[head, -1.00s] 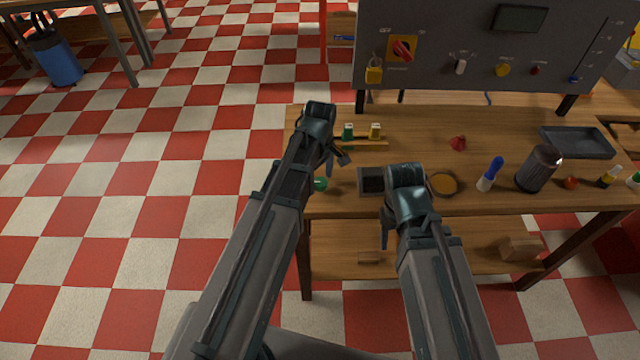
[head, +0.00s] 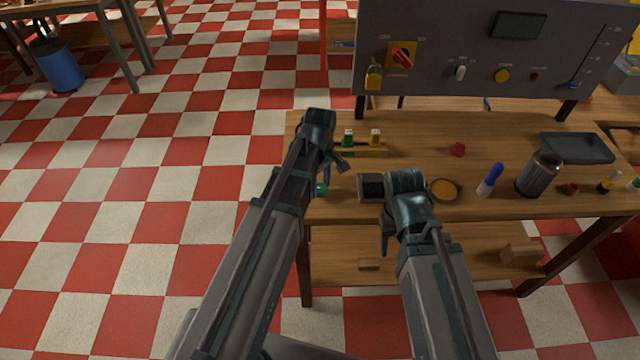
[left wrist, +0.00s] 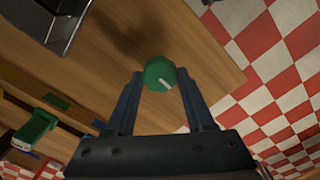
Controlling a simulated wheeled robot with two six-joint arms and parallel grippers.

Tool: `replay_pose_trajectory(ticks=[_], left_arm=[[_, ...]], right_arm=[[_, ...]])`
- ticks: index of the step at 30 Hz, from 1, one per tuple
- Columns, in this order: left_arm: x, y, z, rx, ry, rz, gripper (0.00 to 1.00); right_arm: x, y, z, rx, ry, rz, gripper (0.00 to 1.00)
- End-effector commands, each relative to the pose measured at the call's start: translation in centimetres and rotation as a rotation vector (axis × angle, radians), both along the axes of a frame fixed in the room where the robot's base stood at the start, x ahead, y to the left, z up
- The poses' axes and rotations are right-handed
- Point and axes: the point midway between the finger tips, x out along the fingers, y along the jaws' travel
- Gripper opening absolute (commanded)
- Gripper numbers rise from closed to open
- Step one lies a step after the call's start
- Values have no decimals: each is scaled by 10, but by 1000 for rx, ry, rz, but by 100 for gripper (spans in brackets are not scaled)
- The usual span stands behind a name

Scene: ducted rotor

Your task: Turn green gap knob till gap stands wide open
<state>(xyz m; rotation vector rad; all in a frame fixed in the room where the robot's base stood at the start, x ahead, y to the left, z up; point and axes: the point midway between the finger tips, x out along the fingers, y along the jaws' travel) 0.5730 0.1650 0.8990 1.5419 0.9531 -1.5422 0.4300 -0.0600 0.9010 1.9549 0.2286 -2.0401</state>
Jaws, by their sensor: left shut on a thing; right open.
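The green knob (left wrist: 160,74) has a white pointer line that slants toward the lower right in the left wrist view. My left gripper (left wrist: 160,80) has one finger on each side of the knob and is shut on it. In the head view only a little of the green knob (head: 322,190) shows at the table's front left, below my left gripper (head: 328,178). My right gripper (head: 386,238) hangs before the table's front edge, open; its fingertips are partly hidden by its wrist. No gap can be made out clearly in these views.
A dark-topped grey box (head: 370,187) stands right of the knob, close to my right wrist. A rack with green and yellow pieces (head: 372,151) stands behind. A round dish (head: 444,189), a blue-capped bottle (head: 490,180) and a dark canister (head: 538,174) stand farther right.

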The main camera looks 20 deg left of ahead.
Motion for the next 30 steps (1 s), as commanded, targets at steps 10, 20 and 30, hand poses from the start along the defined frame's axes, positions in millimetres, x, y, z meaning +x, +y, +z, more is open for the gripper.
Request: replay_pose_trajectory(ticks=[10,20,30], left_arm=[[0,0,0,0,0,-241,0],[0,0,0,0,0,-555,0],[0,-1,0,0,0,-878,0]], right_arm=[[0,0,0,0,0,0,50],[0,0,0,0,0,0,50],[0,0,0,0,0,0,50]])
